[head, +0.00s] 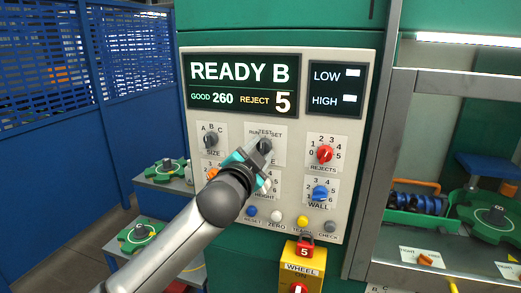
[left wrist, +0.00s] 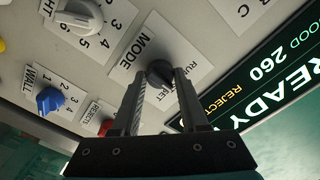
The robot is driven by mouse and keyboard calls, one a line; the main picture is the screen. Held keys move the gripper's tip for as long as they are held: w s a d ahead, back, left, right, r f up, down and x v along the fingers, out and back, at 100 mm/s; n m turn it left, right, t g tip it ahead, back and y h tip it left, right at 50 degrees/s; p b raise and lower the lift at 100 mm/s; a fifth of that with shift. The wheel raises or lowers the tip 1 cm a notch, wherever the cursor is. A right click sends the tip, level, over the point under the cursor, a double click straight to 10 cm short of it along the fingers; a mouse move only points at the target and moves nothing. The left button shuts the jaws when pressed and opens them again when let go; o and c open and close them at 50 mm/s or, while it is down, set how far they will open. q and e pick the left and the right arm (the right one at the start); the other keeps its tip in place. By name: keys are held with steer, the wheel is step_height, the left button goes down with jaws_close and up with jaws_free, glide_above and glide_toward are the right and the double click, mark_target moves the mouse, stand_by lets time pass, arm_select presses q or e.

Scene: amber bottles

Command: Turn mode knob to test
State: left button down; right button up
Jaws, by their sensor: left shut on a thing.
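The mode knob (head: 265,145) is a dark knob on the pale control panel, under the labels RUN, TEST and SET. It also shows in the left wrist view (left wrist: 159,72), between the finger ends beside the word MODE. My left gripper (head: 259,154) is at the panel, shut on the mode knob, with a finger on each side in the left wrist view (left wrist: 158,88). The gripper hides part of the knob and its plate, so I cannot tell exactly where the knob points. My right gripper is not in view.
A dark display (head: 240,85) reads READY B, GOOD 260, REJECT 5. Close around the gripper are the size knob (head: 211,140), red rejects knob (head: 325,154), blue wall knob (head: 320,193) and a row of buttons below. A yellow wheel box (head: 304,262) hangs under the panel.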

arm_select(q)
steer(key=shift+c, duration=2.2)
jaws_free()
steer(key=shift+s, duration=0.15)
steer(key=b+v, duration=0.2)
steer(key=v, duration=1.3)
steer(key=shift+a, duration=0.1)
